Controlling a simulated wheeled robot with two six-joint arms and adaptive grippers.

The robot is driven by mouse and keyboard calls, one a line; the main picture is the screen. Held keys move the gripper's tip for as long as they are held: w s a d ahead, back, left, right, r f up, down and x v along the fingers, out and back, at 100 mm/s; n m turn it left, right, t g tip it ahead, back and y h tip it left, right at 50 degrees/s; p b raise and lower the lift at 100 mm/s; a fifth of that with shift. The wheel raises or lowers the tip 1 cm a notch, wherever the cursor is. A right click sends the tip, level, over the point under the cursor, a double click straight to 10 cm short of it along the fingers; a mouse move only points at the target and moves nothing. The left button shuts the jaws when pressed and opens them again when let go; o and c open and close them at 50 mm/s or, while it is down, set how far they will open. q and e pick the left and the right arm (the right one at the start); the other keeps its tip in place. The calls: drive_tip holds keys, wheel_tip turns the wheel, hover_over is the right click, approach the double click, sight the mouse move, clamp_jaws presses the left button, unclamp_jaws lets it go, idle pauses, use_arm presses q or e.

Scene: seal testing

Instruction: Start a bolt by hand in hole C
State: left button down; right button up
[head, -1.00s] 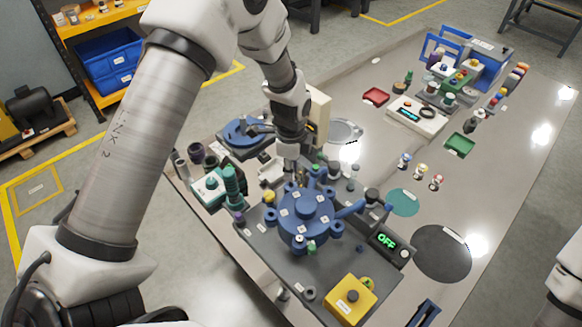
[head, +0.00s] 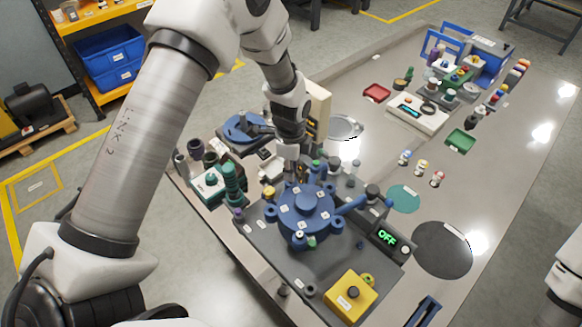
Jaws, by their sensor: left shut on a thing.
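The blue round flanged housing (head: 306,212) sits on a dark fixture plate (head: 268,246) at the front of the table. Small white labels mark its flange, too small to read, so I cannot tell which hole is C. My left gripper (head: 291,170) points down at the far edge of the blue flange. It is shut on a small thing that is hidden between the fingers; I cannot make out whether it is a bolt. A small greenish piece (head: 311,241) stands at the near edge of the flange. My right gripper is out of the frame.
A yellow box (head: 350,297) with a dark button stands at the near end of the plate. A teal device (head: 210,186) and dark cylinders stand left. The table's right middle is mostly clear.

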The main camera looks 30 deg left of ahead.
use_arm(q)
drive_tip(key=shift+f, duration=0.75)
idle(0.4)
drive_tip(key=shift+s, duration=0.1)
idle(0.5)
drive_tip(key=shift+m, duration=0.9)
drive_tip(key=shift+f+m, duration=0.1)
drive_tip(key=shift+m, duration=1)
drive_tip(key=shift+s+p, duration=0.1)
drive_tip(key=shift+p, duration=0.2)
drive_tip(key=shift+m, duration=0.5)
drive_tip(key=m, duration=0.3)
drive_tip(key=shift+p, duration=0.3)
